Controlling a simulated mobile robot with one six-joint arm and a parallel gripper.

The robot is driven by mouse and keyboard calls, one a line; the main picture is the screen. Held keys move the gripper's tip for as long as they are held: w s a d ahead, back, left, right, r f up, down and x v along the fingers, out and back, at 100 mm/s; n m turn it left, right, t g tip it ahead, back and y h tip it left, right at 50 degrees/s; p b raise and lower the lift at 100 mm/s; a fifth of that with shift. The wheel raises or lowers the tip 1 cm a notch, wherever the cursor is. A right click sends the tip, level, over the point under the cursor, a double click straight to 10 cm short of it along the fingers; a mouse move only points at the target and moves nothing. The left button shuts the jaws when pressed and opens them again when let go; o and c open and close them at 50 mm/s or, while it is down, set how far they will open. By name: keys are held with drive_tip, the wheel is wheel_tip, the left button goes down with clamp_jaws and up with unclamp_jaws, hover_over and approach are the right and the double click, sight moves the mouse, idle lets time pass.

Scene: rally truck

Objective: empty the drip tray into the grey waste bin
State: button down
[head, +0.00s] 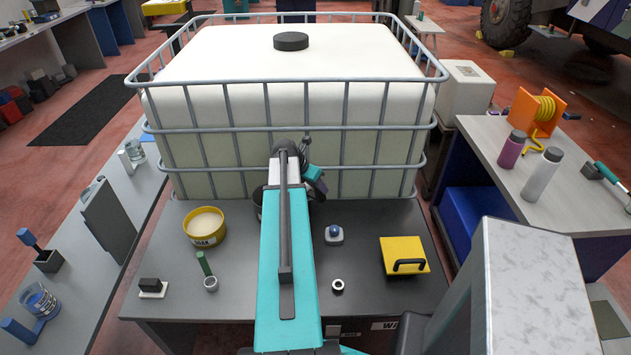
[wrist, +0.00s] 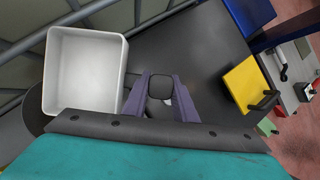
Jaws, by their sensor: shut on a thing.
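The drip tray looks to be the pale, square, open container (wrist: 86,75) at the left of the wrist view. Its inside looks plain and pale; I cannot tell if liquid lies in it. My gripper (wrist: 160,93) is just right of it, shut with a small dark rounded piece between the fingertips. In the head view my gripper (head: 317,188) is in front of the caged tank, and my arm hides most of the tray. I cannot make out the grey waste bin for sure; a partly hidden label starts "WA" at the table front.
A white caged tank (head: 290,110) stands behind the dark table (head: 375,290). A yellow tub (head: 205,227) of pale material is left, and a yellow block with a black handle (head: 403,256) is right. A blue-topped knob (head: 334,234) and white ring (head: 338,285) sit beside my arm.

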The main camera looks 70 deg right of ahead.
drive_tip(key=shift+s+d+f+t+y+p, duration=0.15)
drive_tip(key=shift+s+f+t+y+p, duration=0.1)
drive_tip(key=shift+f+t, duration=0.25)
drive_tip(key=shift+s+d+f+t+y+p, duration=0.15)
drive_tip(key=shift+s+f+t+y+p, duration=0.1)
drive_tip(key=shift+f+t, duration=0.25)
drive_tip(key=shift+r+p, duration=1.45)
drive_tip(key=shift+r, duration=0.6)
